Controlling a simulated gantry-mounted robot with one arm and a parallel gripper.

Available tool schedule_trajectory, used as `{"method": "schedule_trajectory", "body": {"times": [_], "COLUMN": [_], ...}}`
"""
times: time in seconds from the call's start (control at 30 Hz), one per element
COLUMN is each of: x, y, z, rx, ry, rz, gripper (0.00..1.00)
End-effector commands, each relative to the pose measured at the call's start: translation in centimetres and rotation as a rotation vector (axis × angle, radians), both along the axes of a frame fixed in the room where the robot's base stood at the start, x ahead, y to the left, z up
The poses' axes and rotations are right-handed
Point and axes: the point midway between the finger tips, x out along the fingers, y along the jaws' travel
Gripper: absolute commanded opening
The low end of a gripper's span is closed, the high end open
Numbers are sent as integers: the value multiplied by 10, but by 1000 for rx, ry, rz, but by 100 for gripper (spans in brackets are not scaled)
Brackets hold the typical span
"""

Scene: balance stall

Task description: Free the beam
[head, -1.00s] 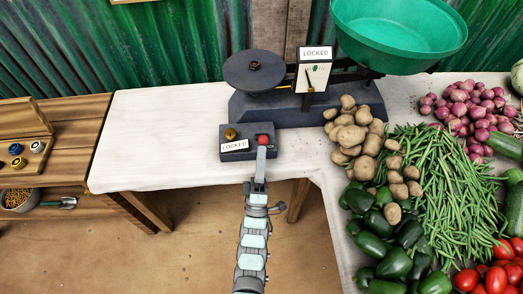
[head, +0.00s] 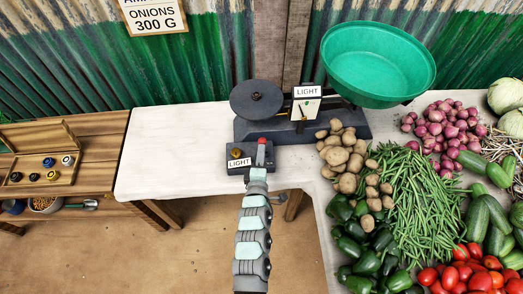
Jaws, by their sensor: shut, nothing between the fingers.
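The balance scale (head: 300,128) stands at the back of the white table. Its dark flat pan (head: 258,100) is on the left and its green bowl (head: 380,60) is on the right, apparently empty. The scale's display (head: 306,108) has a label reading LIGHT. A small dark control box (head: 245,170) in front of the scale has a brass knob (head: 237,153), a red part (head: 262,142) and a label (head: 240,163) also reading LIGHT. My gripper (head: 260,158) is shut and empty, at the red part. It hides the right side of the box; contact is unclear.
Potatoes (head: 340,155), green beans (head: 400,205) and peppers (head: 370,253) crowd the table at right. A wooden box of small weights (head: 48,162) sits on the left bench. The table's left part is clear. A sign on the wall (head: 155,18) reads ONIONS 300 G.

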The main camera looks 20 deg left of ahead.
Motion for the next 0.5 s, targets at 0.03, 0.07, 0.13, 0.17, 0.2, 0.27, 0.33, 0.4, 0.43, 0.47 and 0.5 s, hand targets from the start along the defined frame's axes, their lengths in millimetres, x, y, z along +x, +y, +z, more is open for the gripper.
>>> {"method": "schedule_trajectory", "body": {"times": [0.03,0.07,0.13,0.17,0.2,0.27,0.33,0.4,0.43,0.47,0.5], "x": [2,2,5,5,6,7,7,8,8,8,8], "y": [3,3,4,4,5,5,5,5,5,5,5], "z": [8,8,7,7,7,6,5,4,4,3,3], "rx": [-12,-17,-31,-35,-39,-44,-50,-52,-52,-53,-54], "ry": [15,28,49,56,64,75,86,93,93,95,96], "rz": [4,4,2,3,3,3,2,1,1,1,1], "gripper": [0,0,0,0,0,0,0,0,0,0,0]}}
